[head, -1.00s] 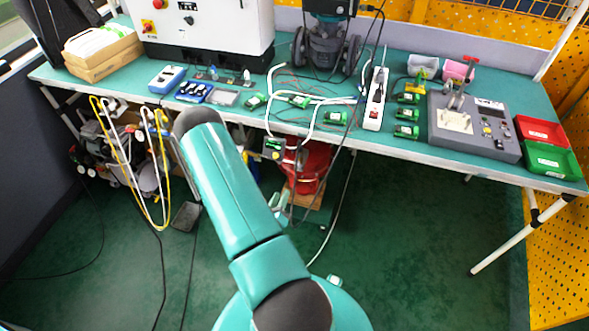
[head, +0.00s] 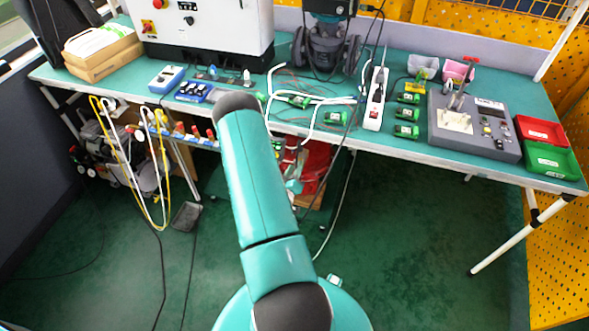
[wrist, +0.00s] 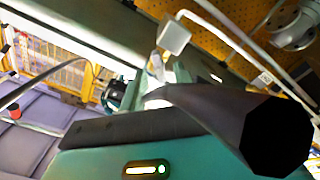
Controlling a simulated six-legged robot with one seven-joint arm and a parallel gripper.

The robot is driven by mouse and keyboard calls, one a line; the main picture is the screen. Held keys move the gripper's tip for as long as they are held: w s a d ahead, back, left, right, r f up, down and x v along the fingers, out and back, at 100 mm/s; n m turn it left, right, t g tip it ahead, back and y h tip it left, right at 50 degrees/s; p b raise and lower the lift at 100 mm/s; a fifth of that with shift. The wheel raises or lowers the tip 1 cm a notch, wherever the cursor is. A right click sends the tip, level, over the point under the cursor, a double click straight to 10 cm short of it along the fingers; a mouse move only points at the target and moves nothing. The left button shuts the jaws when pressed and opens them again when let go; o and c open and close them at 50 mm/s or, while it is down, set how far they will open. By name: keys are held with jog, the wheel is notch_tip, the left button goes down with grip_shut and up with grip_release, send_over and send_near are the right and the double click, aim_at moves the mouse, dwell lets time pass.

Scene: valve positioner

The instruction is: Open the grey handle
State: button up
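A grey lever-like part (head: 458,97) stands on the grey control box (head: 468,146) at the right of the bench in the head view. It is small, and I cannot tell for certain whether it is the grey handle or how it is set. A thin red-topped part (head: 470,65) rises just behind it. My teal arm reaches up in the middle of the head view, its dark top joint near the bench's front edge, well left of the control box. My gripper's fingers cannot be made out in either view. The wrist view is tilted and shows no clear handle.
Red (head: 540,129) and green (head: 551,160) bins sit at the bench's right end. A white power strip (head: 375,100), loose cables and several green modules lie mid-bench. A white cabinet (head: 205,25) stands at the back left. The floor (head: 420,250) at front right is clear.

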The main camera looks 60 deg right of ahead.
jog(key=shift+d, duration=0.2)
grip_shut()
jog(key=shift+m, duration=0.3)
jog(key=shift+s+m, duration=0.2)
jog(key=shift+m, duration=3.8)
